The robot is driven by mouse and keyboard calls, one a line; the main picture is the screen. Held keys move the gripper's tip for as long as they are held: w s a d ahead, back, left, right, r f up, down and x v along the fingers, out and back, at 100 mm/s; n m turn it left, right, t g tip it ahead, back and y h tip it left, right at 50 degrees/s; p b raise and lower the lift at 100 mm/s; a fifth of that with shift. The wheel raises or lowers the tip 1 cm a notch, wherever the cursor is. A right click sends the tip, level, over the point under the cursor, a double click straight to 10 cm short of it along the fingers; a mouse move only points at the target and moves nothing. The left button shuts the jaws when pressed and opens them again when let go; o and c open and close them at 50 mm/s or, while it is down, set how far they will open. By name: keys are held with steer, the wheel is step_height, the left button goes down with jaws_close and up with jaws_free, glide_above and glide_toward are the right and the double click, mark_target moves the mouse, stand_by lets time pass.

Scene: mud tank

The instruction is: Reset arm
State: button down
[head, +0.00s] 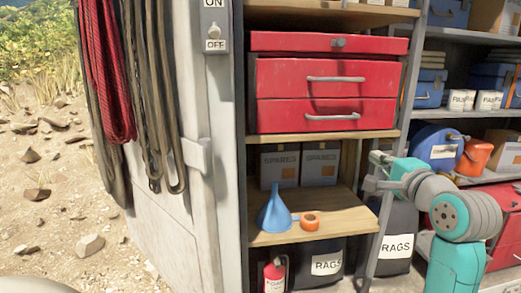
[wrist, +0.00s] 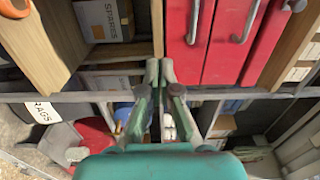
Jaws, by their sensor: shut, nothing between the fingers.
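My gripper (wrist: 158,75) is shut and empty in the wrist view, its fingertips together in front of the shelf post. In the head view my gripper (head: 369,172) is at the right end of the wooden shelf, beside the post. My teal and grey arm reaches in from the lower right of the head view. My gripper appears close to the shelf edge; I cannot tell whether it touches the post.
Above is a red tool chest (head: 325,92). Rags bags (head: 327,264) and a red extinguisher (head: 275,277) stand below. Sandy ground (head: 50,215) lies open at left.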

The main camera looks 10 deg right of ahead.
steer(key=s+a+f+n+h, duration=0.1)
steer(key=s+a+f, duration=0.1)
steer(key=f, duration=0.9)
steer(key=s+a+f+n, duration=0.1)
steer(key=s+a+f, duration=0.15)
steer(key=f, duration=0.85)
steer(key=s+a+f+n+g, duration=0.2)
steer(key=s+a+f+n, duration=0.2)
steer(key=s+f, duration=0.9)
steer(key=s+a+f+n, duration=0.25)
steer(key=s+f, duration=0.35)
steer(key=s, duration=0.3)
steer(key=s+a+n, duration=0.2)
steer(key=s+n, duration=0.2)
steer(key=s, duration=0.8)
steer(key=s+a+n+g, duration=0.1)
steer(key=s+n, duration=0.4)
steer(key=s, duration=0.8)
steer(key=shift+s+a, duration=0.2)
steer(key=shift+a, duration=0.3)
